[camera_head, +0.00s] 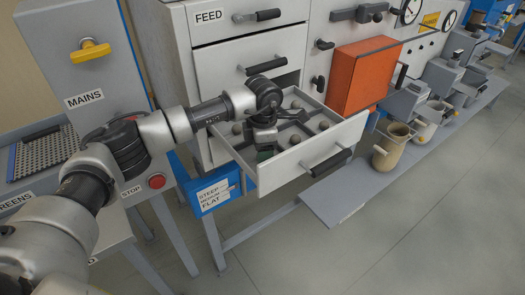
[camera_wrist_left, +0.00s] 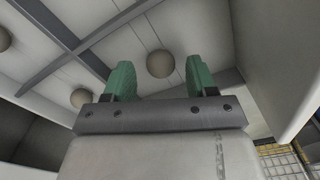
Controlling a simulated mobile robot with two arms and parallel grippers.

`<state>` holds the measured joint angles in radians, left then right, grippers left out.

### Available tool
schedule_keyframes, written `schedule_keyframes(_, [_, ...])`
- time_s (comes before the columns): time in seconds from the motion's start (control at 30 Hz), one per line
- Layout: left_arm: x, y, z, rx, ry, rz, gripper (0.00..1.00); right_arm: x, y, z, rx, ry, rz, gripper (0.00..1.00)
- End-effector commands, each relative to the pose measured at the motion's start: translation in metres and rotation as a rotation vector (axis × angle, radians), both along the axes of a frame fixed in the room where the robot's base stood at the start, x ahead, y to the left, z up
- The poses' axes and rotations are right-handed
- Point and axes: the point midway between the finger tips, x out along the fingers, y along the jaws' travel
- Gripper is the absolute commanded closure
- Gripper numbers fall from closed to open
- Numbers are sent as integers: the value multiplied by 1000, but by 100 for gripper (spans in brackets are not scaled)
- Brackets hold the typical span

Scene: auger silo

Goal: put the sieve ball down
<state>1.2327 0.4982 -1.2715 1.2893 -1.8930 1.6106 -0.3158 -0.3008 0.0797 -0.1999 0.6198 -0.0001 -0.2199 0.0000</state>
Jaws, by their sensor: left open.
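My left gripper (camera_head: 264,151) is over the left part of an open, divided drawer (camera_head: 352,134), pointing down into it. In the left wrist view its two green fingers (camera_wrist_left: 160,72) stand apart. A grey-brown ball (camera_wrist_left: 160,64) shows in the gap between the fingertips, lying on the pale drawer floor, and no finger visibly touches it. I cannot tell for sure that this is the sieve ball, as several similar balls lie in the drawer, one (camera_wrist_left: 81,98) beside a divider. My right gripper is not in view.
Thin grey dividers (camera_wrist_left: 72,46) split the drawer floor. A closed FEED drawer (camera_head: 238,18) is above. An orange box (camera_head: 361,76) is right of the open drawer. A beige jug (camera_head: 393,147) stands on the low grey shelf (camera_head: 335,197). A red stop button (camera_head: 157,181) is at left.

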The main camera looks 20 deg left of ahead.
Motion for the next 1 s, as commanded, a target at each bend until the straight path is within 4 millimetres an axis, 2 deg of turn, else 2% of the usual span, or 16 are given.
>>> schedule_keyframes(0.03, [1,1,8,0,-6,1,43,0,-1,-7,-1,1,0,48])
schedule_keyframes(0.3, [1,0,67,0,-6,0,43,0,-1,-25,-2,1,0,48])
schedule_keyframes(0.5, [0,0,98,1,-3,0,43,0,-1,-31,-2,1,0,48])
schedule_keyframes(0.7, [0,0,109,0,-1,0,43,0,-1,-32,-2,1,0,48])
schedule_keyframes(1.0, [0,0,109,0,-1,0,43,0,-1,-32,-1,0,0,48])
